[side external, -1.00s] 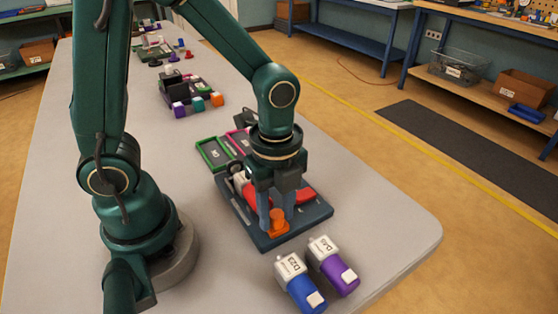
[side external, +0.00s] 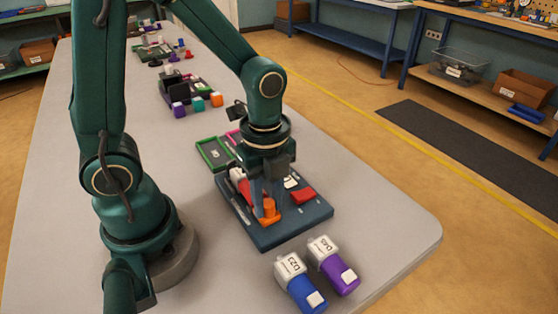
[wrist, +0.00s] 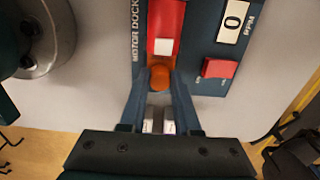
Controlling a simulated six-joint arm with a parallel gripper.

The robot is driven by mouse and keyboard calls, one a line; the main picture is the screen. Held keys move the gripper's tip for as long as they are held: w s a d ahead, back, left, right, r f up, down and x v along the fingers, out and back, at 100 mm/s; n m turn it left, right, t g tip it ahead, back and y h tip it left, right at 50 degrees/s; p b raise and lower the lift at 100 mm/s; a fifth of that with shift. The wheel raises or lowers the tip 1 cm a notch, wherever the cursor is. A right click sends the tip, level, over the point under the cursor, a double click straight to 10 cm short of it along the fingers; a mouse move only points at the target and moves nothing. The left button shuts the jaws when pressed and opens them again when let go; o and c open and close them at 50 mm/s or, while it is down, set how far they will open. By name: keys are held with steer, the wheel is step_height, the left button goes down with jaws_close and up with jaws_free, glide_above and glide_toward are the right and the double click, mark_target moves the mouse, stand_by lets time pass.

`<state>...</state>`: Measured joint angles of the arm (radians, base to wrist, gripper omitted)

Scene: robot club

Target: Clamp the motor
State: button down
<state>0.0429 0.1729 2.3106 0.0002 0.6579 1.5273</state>
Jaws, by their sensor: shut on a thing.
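The dark blue motor dock (side external: 290,232) lies on the table and shows in the wrist view (wrist: 205,60) with "MOTOR DOCK" lettering. A red motor (wrist: 163,15) with a white square block lies in its channel; in the side view the motor (side external: 243,187) is partly hidden by my fingers. An orange clamp handle (side external: 269,209) stands at the near end of the motor. My gripper (wrist: 160,84) is shut on the handle's round orange knob (wrist: 160,77), pointing down from above. The clamp's lower parts are mostly hidden in the wrist view.
The dock carries a red switch (wrist: 220,68) and a display (wrist: 235,18) reading 0 RPM. Blue (side external: 298,283) and purple (side external: 333,264) motors lie in front of the dock. Green-rimmed (side external: 214,154) and pink-rimmed trays lie behind it. Table at right is clear.

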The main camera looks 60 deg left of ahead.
steer(key=c, duration=0.9)
jaws_free()
steer(key=shift+c, duration=0.2)
steer(key=shift+r, duration=3)
